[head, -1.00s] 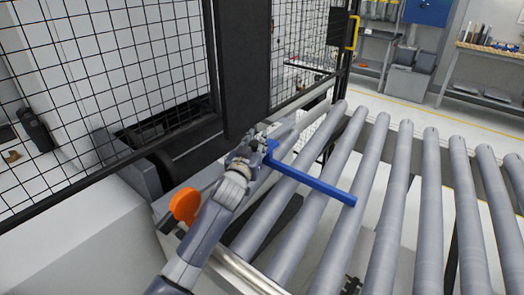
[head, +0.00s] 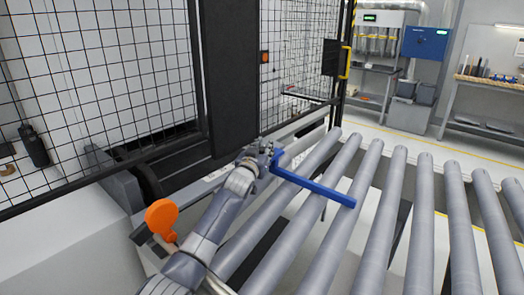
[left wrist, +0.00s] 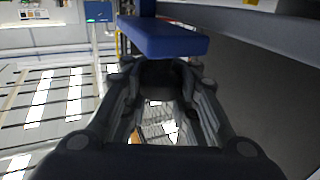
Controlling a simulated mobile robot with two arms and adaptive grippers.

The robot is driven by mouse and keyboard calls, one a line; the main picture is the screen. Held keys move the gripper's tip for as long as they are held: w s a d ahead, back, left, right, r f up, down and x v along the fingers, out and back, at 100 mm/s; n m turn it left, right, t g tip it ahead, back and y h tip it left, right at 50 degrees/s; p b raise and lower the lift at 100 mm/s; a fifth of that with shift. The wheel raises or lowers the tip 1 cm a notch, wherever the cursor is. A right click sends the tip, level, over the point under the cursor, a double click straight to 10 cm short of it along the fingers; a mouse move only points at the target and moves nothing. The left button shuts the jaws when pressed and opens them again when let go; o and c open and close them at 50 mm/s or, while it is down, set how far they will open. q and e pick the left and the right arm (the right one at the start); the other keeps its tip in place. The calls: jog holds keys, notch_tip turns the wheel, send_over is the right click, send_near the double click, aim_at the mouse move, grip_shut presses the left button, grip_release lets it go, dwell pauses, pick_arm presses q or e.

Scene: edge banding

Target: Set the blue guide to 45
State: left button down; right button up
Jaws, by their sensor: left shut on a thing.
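The blue guide (head: 314,186) is a long bar reaching out over the grey rollers in the head view, with a short upright part at its left end. My left gripper (head: 268,157) is at that left end, beside the fence. In the left wrist view the blue guide (left wrist: 168,38) crosses just beyond my left gripper (left wrist: 160,75), whose fingers are closed in on something dark at their tips. The exact contact is hard to make out. No scale or number is readable. My right gripper is in neither view.
Grey conveyor rollers (head: 375,215) fill the right and front. A black mesh fence (head: 90,90) and a dark post (head: 222,80) stand at the left and behind. An orange round paddle (head: 161,218) is close to my left forearm. Shelves and a workbench (head: 480,85) stand far back.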

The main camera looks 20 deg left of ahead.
pick_arm(q)
jog(key=shift+d+f, duration=0.2)
jog(key=shift+d, duration=0.2)
jog(key=c, duration=1.7)
grip_release()
jog(key=o, duration=0.4)
jog(key=shift+d, duration=0.1)
jog(key=shift+d+r, duration=0.1)
jog(key=shift+d, duration=0.05)
jog(key=shift+a+r, duration=0.1)
jog(key=shift+a, duration=0.15)
jog(key=shift+a+r, duration=0.1)
jog(key=shift+r, duration=0.2)
jog(key=r, duration=0.9)
jog(key=shift+d+r, duration=0.1)
jog(key=shift+d, duration=0.2)
jog(key=shift+o, duration=0.4)
